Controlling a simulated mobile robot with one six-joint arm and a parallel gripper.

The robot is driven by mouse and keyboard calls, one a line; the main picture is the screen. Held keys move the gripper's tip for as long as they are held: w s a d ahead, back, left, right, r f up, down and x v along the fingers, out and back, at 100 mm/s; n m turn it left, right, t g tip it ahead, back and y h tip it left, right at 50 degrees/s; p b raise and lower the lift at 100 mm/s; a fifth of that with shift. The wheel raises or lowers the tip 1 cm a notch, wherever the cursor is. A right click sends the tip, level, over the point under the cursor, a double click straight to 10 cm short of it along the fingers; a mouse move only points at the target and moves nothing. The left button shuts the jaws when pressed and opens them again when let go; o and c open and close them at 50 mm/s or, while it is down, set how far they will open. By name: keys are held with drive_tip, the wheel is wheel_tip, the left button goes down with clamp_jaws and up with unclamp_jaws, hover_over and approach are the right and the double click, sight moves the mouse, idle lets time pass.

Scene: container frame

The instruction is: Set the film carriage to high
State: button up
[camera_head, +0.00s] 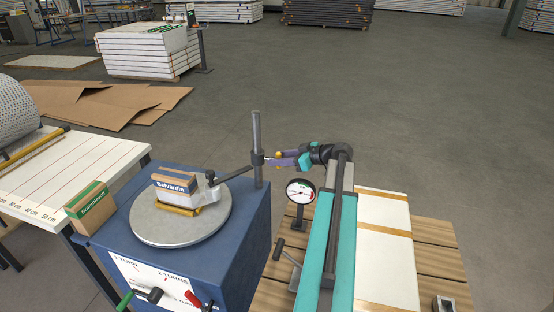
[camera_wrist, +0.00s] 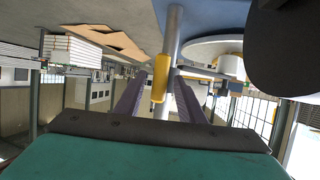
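The film carriage (camera_head: 258,158) is a dark block about midway up the upright grey mast (camera_head: 257,130), with an arm reaching left toward the turntable. In the wrist view, a yellow handle (camera_wrist: 160,78) stands upright in front of the mast (camera_wrist: 174,35). My gripper (camera_head: 276,158) is right of the mast at about carriage height. In the wrist view, its purple fingers (camera_wrist: 160,82) are apart, with the yellow handle between their tips. Gaps show beside the handle, so it does not look gripped. Its exact depth between the fingers cannot be told.
A blue machine (camera_head: 235,245) bears a round turntable (camera_head: 150,228) with a boxed load (camera_head: 178,188). Its front panel has green, black and red levers. A dial gauge (camera_head: 300,190) stands below my gripper. A wooden pallet (camera_head: 440,245) is at right. Open floor lies beyond.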

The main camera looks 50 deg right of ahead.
drive_tip(key=shift+w, duration=0.1)
clamp_jaws()
drive_tip(key=shift+r, duration=0.1)
drive_tip(key=shift+d+r+b, duration=0.15)
drive_tip(key=shift+r+b, duration=0.7)
drive_tip(key=shift+r, duration=2.9)
unclamp_jaws()
drive_tip(key=shift+f, duration=0.1)
